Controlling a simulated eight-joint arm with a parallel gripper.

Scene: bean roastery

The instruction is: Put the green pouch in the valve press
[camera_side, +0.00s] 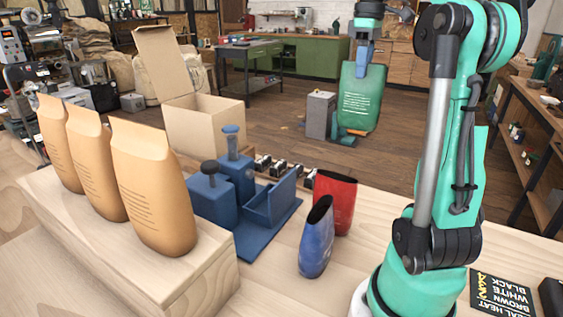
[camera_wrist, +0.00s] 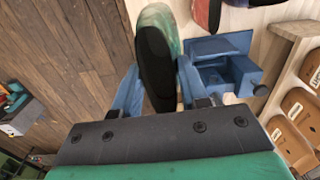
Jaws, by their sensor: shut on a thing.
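The green pouch (camera_side: 362,98) hangs upright in the air, held near its top by my gripper (camera_side: 363,62) in the side view. In the wrist view the pouch (camera_wrist: 160,18) shows its dark open mouth between the two blue fingers of my gripper (camera_wrist: 158,92), which is shut on it. The blue device, which looks like the valve press (camera_side: 272,206), stands on the table left of and below the pouch, with a knobbed post and an open tray-like part. It also shows in the wrist view (camera_wrist: 222,75), right of the fingers. The pouch is apart from it.
A red pouch (camera_side: 337,203) and a blue pouch (camera_side: 316,240) stand right of the press. Several tan bags (camera_side: 152,190) stand on a wooden block (camera_side: 215,262) at left. An open cardboard box (camera_side: 205,122) is behind; a grey block (camera_side: 319,114) stands behind the green pouch.

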